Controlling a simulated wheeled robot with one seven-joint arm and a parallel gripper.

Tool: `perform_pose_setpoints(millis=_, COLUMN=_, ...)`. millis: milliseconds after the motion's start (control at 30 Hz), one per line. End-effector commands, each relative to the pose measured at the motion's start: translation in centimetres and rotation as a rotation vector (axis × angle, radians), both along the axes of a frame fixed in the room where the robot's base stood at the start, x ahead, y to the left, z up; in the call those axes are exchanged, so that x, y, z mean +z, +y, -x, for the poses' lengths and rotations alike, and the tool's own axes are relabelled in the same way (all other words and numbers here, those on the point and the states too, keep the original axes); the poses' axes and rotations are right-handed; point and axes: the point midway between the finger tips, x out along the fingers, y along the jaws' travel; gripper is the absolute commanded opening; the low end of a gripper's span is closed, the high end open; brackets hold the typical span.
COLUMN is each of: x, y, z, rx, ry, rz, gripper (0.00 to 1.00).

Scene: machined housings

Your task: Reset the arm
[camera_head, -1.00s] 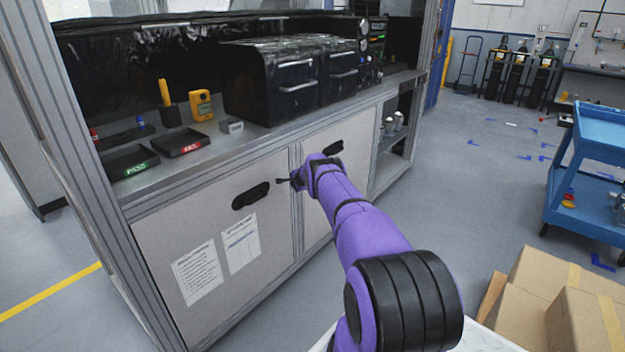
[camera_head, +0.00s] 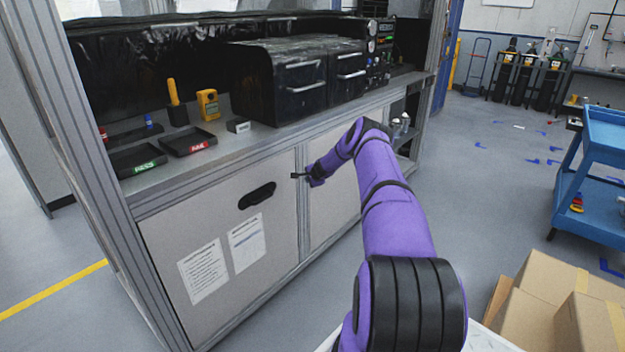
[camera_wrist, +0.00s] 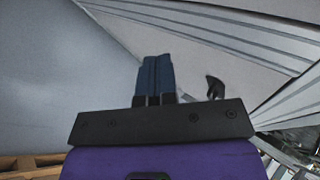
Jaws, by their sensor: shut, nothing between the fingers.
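My purple arm reaches forward from the bottom of the head view and bends at the elbow. My gripper (camera_head: 296,175) is in front of the cabinet doors, near the metal post between them. In the wrist view my gripper (camera_wrist: 156,62) has its two dark fingers together with nothing between them. Whether it touches the cabinet front cannot be told from the head view; the wrist view shows a grey surface and a pale panel beyond the fingers.
The cabinet (camera_head: 215,255) has a black handle (camera_head: 257,195) and two paper sheets. PASS (camera_head: 138,162) and FAIL (camera_head: 188,141) trays lie on its worktop. A blue cart (camera_head: 600,165) and cardboard boxes (camera_head: 550,300) stand at the right. Floor between cabinet and cart is clear.

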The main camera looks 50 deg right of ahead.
Motion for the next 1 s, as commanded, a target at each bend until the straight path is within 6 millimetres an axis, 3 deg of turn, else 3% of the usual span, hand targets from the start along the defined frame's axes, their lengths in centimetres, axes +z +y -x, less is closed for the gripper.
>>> perform_pose_setpoints(millis=300, x=1.4, y=-0.1, z=1.6, rx=-0.001, ry=0.001, rz=0.0, gripper=0.0)
perform_pose_setpoints(millis=533, x=1.5, y=-0.1, z=1.6, rx=-0.002, ry=0.001, rz=-0.001, gripper=0.0)
perform_pose_setpoints(millis=633, x=2.7, y=0.3, z=1.0, rx=-0.023, ry=-0.011, rz=-0.016, gripper=0.0)
perform_pose_setpoints(millis=767, x=7.0, y=1.9, z=-0.7, rx=-0.111, ry=-0.053, rz=-0.077, gripper=0.0)
perform_pose_setpoints(millis=1000, x=18.2, y=7.2, z=-3.7, rx=-0.387, ry=-0.178, rz=-0.284, gripper=0.0)
